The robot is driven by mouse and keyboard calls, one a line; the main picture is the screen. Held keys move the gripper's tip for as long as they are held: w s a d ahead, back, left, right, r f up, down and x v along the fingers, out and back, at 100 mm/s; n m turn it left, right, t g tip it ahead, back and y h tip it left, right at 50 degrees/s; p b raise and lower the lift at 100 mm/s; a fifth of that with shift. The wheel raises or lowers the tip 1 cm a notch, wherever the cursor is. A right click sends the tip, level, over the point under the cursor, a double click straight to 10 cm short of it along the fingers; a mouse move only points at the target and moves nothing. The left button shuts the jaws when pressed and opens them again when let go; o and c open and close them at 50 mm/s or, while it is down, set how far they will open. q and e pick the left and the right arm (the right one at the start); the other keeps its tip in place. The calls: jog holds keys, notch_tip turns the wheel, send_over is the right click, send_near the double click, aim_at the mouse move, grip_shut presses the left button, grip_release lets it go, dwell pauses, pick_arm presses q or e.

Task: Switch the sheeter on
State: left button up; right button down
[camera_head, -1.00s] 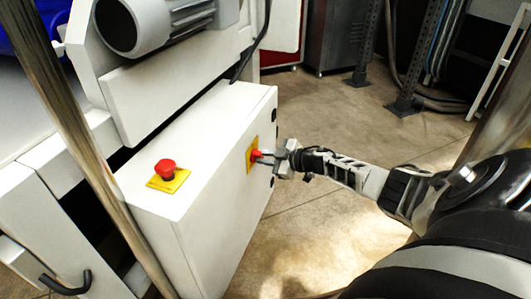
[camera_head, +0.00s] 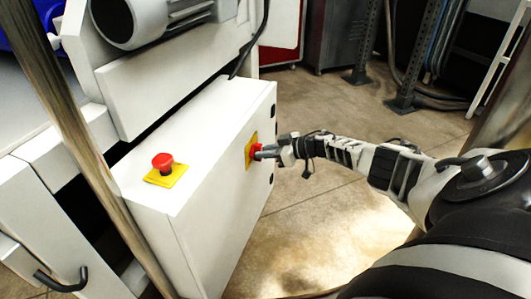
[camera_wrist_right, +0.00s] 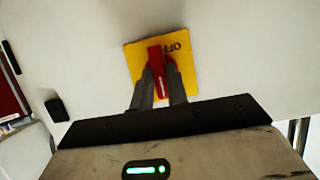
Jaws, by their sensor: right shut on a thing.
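The sheeter's white control box (camera_head: 215,190) stands at the left of the head view. On its right face is a red rotary switch (camera_head: 254,150) on a yellow plate (camera_head: 250,156). My right gripper (camera_head: 262,153) is shut on the switch handle. In the right wrist view the red handle (camera_wrist_right: 157,68) sits between the fingers of the gripper (camera_wrist_right: 158,82), in front of the yellow plate (camera_wrist_right: 185,52). The letters "OFF" show on the plate's upper right, turned at an angle. My left gripper is out of view.
A red mushroom button (camera_head: 163,161) on a yellow plate sits on top of the box. A motor (camera_head: 140,18) is above it. A metal post (camera_head: 72,130) crosses the left side. The tiled floor (camera_head: 320,215) right of the box is clear.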

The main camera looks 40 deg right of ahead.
jog(key=c, duration=1.4)
grip_release()
pick_arm(q)
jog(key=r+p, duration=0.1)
jog(key=p, duration=0.3)
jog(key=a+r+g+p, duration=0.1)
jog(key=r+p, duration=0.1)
jog(key=p, duration=0.3)
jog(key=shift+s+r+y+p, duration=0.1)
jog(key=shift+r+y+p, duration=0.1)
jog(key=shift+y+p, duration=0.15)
pick_arm(e)
jog(key=v, duration=1.6)
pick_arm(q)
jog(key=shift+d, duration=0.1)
pick_arm(e)
jog(key=shift+a, duration=0.15)
